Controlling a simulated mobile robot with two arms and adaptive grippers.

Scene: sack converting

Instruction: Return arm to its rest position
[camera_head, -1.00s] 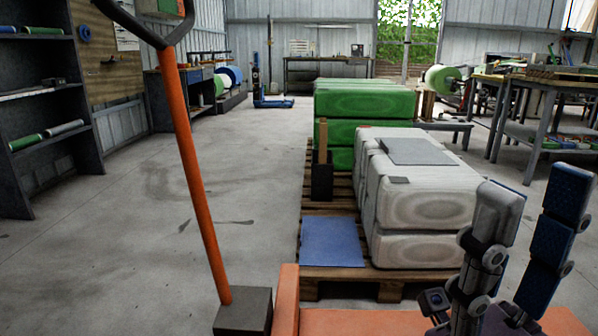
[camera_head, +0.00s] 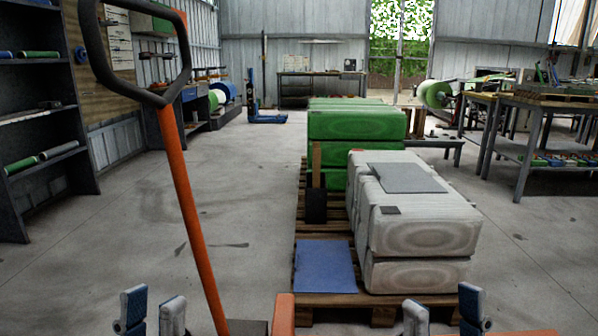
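My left gripper (camera_head: 152,312) is at the bottom edge on the left, fingers pointing up with a gap between them, empty. My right gripper (camera_head: 444,314) is at the bottom edge right of centre, fingers up and apart, empty, in front of the pallet's near edge in the picture. The lower parts of both grippers and my arms are cut off by the frame. Neither gripper touches anything that I can see.
An orange handle (camera_head: 190,220) with a dark loop rises left of centre. A wooden pallet (camera_head: 335,300) bears white sack bales (camera_head: 425,230), green bales (camera_head: 355,124) and a blue sheet (camera_head: 324,266). A dark shelf (camera_head: 80,130) stands left.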

